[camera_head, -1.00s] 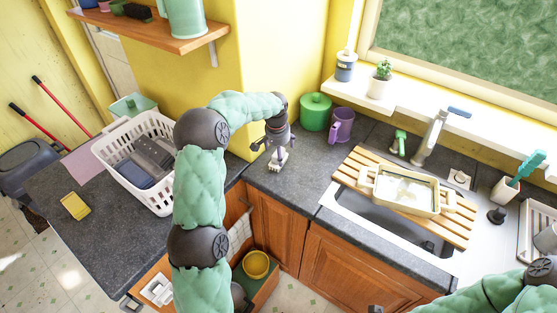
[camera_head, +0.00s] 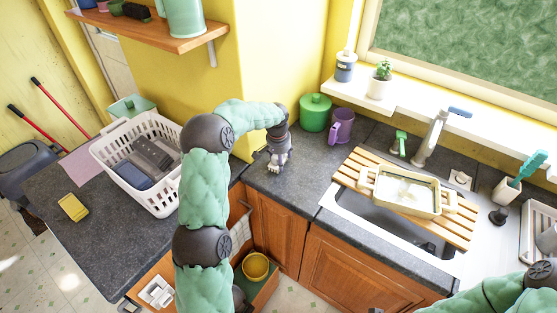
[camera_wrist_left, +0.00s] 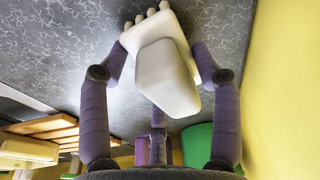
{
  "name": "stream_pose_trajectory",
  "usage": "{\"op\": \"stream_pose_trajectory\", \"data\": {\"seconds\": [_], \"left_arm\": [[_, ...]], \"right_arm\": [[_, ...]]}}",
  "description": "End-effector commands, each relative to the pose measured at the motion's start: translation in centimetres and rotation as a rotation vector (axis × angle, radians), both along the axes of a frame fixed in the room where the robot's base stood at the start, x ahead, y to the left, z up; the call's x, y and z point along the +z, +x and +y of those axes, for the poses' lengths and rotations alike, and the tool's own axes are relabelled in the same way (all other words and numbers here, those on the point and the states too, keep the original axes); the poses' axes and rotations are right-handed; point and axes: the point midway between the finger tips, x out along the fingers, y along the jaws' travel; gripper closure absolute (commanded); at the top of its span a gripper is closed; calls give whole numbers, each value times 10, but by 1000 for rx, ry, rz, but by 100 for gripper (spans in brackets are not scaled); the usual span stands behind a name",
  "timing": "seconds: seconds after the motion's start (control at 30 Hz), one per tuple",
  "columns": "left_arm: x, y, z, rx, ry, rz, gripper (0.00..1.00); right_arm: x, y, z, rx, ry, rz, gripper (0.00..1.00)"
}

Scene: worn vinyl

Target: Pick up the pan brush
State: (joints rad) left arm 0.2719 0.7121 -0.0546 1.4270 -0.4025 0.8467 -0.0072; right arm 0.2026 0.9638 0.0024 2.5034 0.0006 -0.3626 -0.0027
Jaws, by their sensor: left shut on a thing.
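The pan brush appears to be the small white block-like thing (camera_wrist_left: 168,75) with short knobs along its far end in the left wrist view. It also shows as a small pale patch in the head view (camera_head: 275,165), on the dark counter near the corner. My left gripper (camera_head: 279,157) points down over it and is shut on it. In the left wrist view my left gripper (camera_wrist_left: 161,58) has one finger on each side of it. Whether it touches the counter is hard to tell. My right arm enters at the bottom right; its gripper is out of view.
A green canister (camera_head: 315,113) and a purple mug (camera_head: 341,127) stand behind the gripper. A white basket (camera_head: 180,207) is at left. A wooden rack (camera_head: 455,228) with a cream tub (camera_head: 437,199) spans the sink at right. A cup (camera_head: 505,191) holds a teal-handled brush (camera_head: 527,168).

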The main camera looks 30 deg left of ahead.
Motion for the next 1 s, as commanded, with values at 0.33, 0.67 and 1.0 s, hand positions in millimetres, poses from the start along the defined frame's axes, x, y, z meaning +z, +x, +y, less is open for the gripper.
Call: {"op": "stream_pose_trajectory", "data": {"seconds": [0.33, 0.67, 1.0], "left_arm": [[13, 0, 0, 0, 0, 1, 70], [71, -23, -21, -3, 1, -2, 70], [113, -75, -66, -2, 0, 1, 70]], "right_arm": [[4, 0, 0, 0, 0, 0, 58], [16, 0, 0, 0, 0, 0, 58], [23, 0, 0, 0, 0, 0, 58]]}}
